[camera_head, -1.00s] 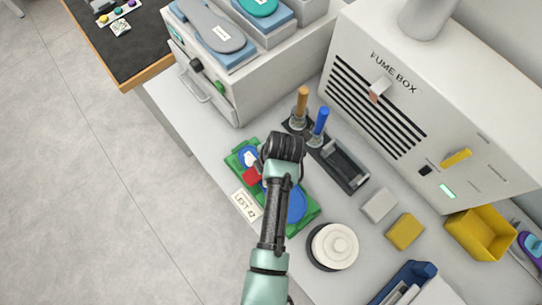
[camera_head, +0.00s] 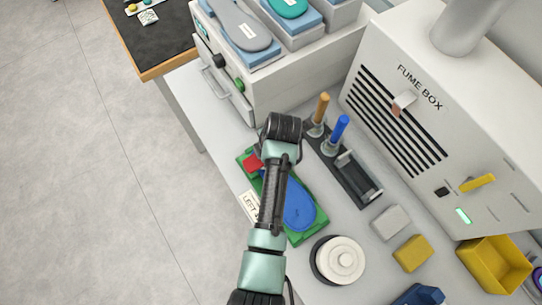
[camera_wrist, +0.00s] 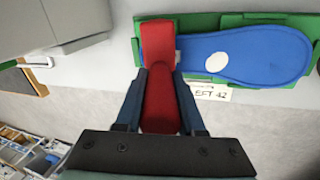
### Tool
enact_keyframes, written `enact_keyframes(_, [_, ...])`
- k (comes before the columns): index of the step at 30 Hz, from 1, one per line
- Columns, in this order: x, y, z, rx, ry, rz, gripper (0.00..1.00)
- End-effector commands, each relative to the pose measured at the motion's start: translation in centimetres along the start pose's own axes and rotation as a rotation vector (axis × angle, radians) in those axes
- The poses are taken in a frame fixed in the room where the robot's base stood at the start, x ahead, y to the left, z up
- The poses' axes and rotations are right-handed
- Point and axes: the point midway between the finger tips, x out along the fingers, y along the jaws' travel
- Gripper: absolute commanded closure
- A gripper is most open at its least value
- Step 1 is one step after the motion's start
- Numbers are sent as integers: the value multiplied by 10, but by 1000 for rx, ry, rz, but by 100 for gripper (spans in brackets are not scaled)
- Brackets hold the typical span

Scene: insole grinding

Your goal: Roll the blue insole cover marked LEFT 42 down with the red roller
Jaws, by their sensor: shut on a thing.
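The blue insole cover (camera_head: 299,207) lies in a green holder (camera_head: 317,222) on the bench, beside a white label (camera_head: 250,206) reading LEFT 42. In the wrist view the cover (camera_wrist: 245,55) lies flat with a white oval spot near its middle. My gripper (camera_wrist: 160,88) is shut on the handle of the red roller (camera_wrist: 158,42). The roller head is over the left end of the cover and hides that end; I cannot tell whether it touches. In the head view the red roller (camera_head: 253,163) shows beside my arm, which hides part of the cover and my fingertips.
A dark rack (camera_head: 352,175) with an orange-handled and a blue-handled tool stands right of the holder. The fume box (camera_head: 400,110) is behind it. A round white-topped object (camera_head: 342,259) sits in front, near a grey block (camera_head: 390,221) and a yellow block (camera_head: 411,252).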

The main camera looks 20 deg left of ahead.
Motion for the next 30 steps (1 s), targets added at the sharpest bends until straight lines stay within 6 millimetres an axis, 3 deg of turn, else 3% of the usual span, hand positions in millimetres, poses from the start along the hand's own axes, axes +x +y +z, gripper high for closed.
enact_keyframes(5, [5,10,-1,0,-1,-2,100])
enact_keyframes(15, [5,9,-2,2,0,-5,100])
enact_keyframes(30, [-5,-20,4,3,-1,-4,100])
